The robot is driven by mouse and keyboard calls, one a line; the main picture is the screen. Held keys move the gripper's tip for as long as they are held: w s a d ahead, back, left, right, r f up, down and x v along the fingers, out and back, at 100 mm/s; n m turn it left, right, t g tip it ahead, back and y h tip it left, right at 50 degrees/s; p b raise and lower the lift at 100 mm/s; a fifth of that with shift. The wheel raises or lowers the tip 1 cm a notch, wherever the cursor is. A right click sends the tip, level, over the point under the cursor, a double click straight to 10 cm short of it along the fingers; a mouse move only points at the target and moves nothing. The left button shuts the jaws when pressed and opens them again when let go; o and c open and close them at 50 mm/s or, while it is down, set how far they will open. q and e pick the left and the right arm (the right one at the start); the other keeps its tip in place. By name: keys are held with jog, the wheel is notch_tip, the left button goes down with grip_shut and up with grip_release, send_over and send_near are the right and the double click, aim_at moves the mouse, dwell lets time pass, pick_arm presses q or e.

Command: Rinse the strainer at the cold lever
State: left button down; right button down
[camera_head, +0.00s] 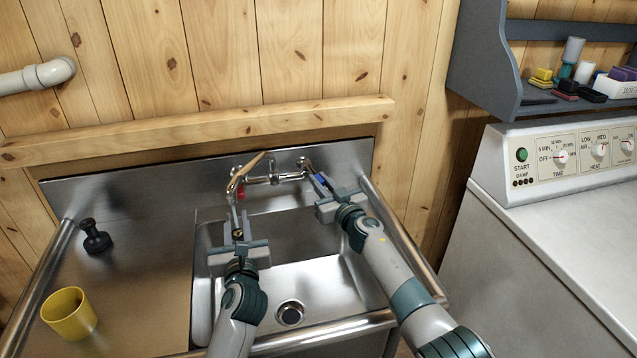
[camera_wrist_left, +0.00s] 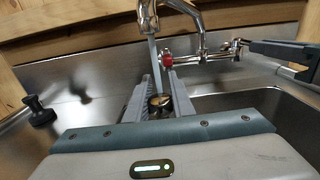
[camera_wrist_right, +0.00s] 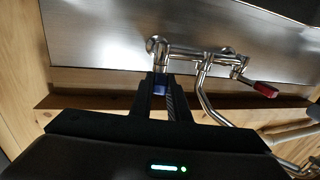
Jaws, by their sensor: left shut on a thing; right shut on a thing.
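My left gripper (camera_head: 238,232) is shut on the strainer (camera_wrist_left: 160,101), a small round metal piece mostly hidden between the fingers. It is held above the sink (camera_head: 318,278), below the curved spout (camera_wrist_left: 180,8). A pale stream, apparently water, runs from the spout down to the strainer. My right gripper (camera_head: 322,190) is shut on the blue cold lever (camera_wrist_right: 161,84) at the right end of the chrome tap. The blue also shows in the head view (camera_head: 319,180). The red lever (camera_wrist_left: 166,60) is on the tap's other side, free of both grippers.
A black knobbed stopper (camera_head: 95,238) and a yellow cup (camera_head: 69,314) stand on the steel drainboard (camera_head: 140,270) at left. The drain (camera_head: 290,313) is uncovered. A white machine (camera_head: 560,220) stands at right, below a blue-grey shelf (camera_head: 560,105).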

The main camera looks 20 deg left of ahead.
jog(key=c, duration=1.7)
grip_release()
jog(key=shift+d, duration=0.1)
jog(key=shift+s+d+r, duration=0.1)
jog(key=shift+d+r, duration=0.15)
jog(key=shift+d, duration=0.15)
jog(key=shift+s+d, duration=0.3)
jog(key=shift+s+d+f, duration=0.25)
jog(key=shift+s, duration=0.35)
jog(key=shift+v, duration=4.55)
jog(key=shift+a, duration=0.1)
